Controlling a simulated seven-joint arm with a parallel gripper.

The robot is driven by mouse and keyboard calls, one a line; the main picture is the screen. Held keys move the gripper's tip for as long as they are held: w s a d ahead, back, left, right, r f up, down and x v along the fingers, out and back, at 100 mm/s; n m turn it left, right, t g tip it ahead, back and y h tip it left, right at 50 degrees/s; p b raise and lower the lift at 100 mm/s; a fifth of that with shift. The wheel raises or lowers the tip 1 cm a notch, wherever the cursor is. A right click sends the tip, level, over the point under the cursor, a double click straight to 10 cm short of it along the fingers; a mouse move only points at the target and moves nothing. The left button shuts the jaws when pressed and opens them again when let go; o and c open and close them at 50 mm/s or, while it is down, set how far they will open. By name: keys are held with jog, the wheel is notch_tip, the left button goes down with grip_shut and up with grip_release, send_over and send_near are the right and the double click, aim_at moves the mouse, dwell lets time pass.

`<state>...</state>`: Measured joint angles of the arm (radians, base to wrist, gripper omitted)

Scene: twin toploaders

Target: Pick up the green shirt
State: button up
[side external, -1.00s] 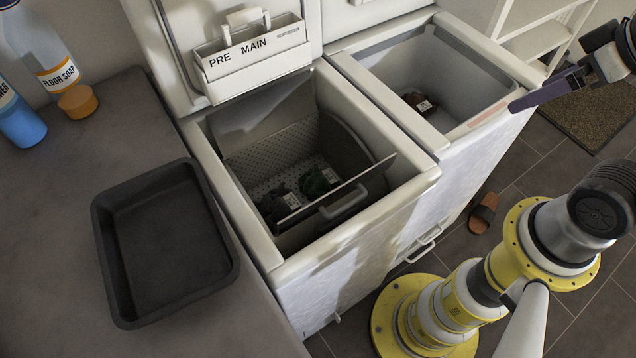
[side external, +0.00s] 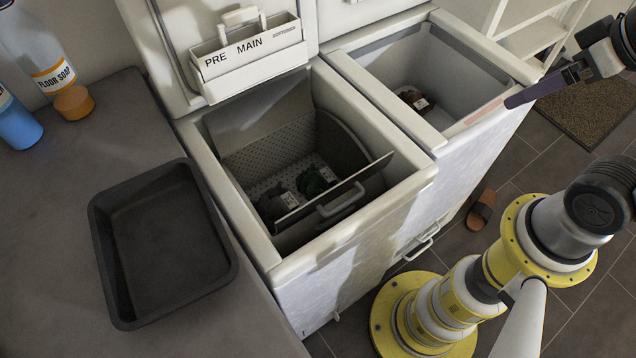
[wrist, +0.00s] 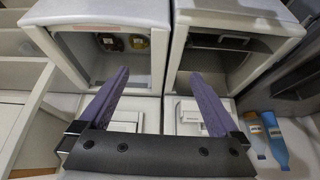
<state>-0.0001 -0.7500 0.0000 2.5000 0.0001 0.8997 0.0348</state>
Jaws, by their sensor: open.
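The green shirt (side external: 314,181) is a dark green crumpled bundle with a white tag. It lies low inside the left machine's drum, right beside a darker bundle (side external: 277,204) with a white tag. The drum flap partly hides both in the side view. My gripper (side external: 508,102) is open and empty, high beside the right machine's front rim, well away from the shirt. In the wrist view, my gripper (wrist: 160,88) shows two purple fingers spread wide. I cannot make out the green shirt in that view.
The left machine (side external: 225,190) and right machine (side external: 350,75) stand open side by side, rims and a wall between them. A brown bundle (side external: 415,99) lies in the right one. A raised flap (side external: 352,187) edges the left drum. A black tray (side external: 103,245) sits on the counter.

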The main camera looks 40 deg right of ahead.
jog(key=w+a+r+m+t, duration=0.1)
jog(key=w+r+m, duration=0.2)
jog(key=w+m, duration=0.35)
jog(key=w+a+r+m, duration=0.1)
jog(key=w+r+m, duration=0.2)
jog(key=w+m, duration=0.3)
jog(key=m+g, duration=0.6)
jog(key=g, duration=0.1)
send_over(318, 174)
jog(key=shift+n, duration=0.25)
notch_tip(318, 174, down, 44)
jog(key=shift+f, duration=3.15)
grip_shut()
